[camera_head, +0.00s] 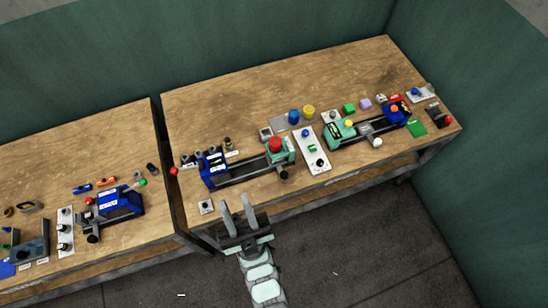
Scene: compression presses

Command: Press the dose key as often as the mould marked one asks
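My gripper (237,204) is in front of the right bench's front edge, its two grey fingers apart with nothing between them. A press (246,168) with a blue end and a teal end with a red knob stands just beyond it. A white panel (312,150) with blue, green and black buttons lies right of this press. A small plate (206,206) with a dark button lies near the front edge, left of my fingers. A second press (368,127), teal and blue, stands further right. Labels are too small to read, so I cannot tell the dose key or the mould marked one.
A blue (293,117) and a yellow cylinder (309,111) stand behind the presses, with a green (349,108) and a purple block (365,103) to their right. The left bench (60,150) holds another blue press (120,202). The right bench's back area is clear.

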